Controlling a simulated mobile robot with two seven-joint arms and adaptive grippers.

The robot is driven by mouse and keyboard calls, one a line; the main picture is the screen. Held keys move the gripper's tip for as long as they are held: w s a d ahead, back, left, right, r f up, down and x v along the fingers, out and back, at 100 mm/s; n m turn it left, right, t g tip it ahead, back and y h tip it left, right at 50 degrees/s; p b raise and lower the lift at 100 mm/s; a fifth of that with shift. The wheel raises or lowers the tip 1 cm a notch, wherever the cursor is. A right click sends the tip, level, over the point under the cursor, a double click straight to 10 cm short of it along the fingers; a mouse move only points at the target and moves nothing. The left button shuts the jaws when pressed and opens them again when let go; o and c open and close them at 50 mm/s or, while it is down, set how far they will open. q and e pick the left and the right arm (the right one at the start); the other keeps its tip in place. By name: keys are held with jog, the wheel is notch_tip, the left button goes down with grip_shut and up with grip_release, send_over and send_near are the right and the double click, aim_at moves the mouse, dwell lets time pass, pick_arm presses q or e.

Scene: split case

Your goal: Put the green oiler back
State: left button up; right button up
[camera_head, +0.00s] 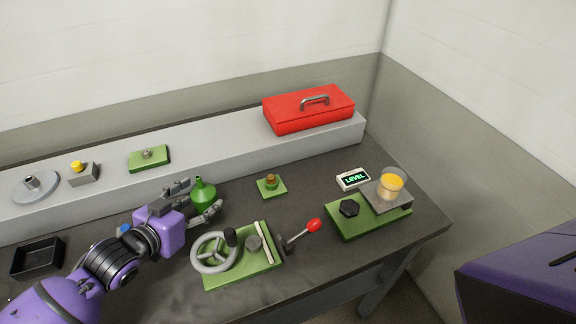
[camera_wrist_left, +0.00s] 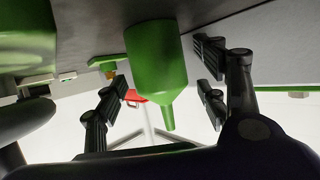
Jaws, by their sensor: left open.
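The green oiler (camera_head: 202,191) is a round bottle with a narrow spout, upright at the middle of the dark workbench. My left gripper (camera_head: 203,199) is open, with one finger on each side of the oiler. In the left wrist view the oiler (camera_wrist_left: 155,60) hangs upside down in the picture, between the two open fingers (camera_wrist_left: 160,95), with gaps visible on both sides. Whether its base rests on the bench is not clear. My right gripper is not in view.
A green plate with a handwheel (camera_head: 213,252) and a red-knobbed lever (camera_head: 313,225) lies in front. A small green block (camera_head: 271,187) and a LEVEL display (camera_head: 353,179) stand to the right. A red toolbox (camera_head: 308,110) sits on the raised grey shelf (camera_head: 215,147).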

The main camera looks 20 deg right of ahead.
pick_arm(q)
jog(key=v, duration=0.9)
jog(key=shift+s+a+r, duration=0.15)
jog(key=shift+s, duration=0.15)
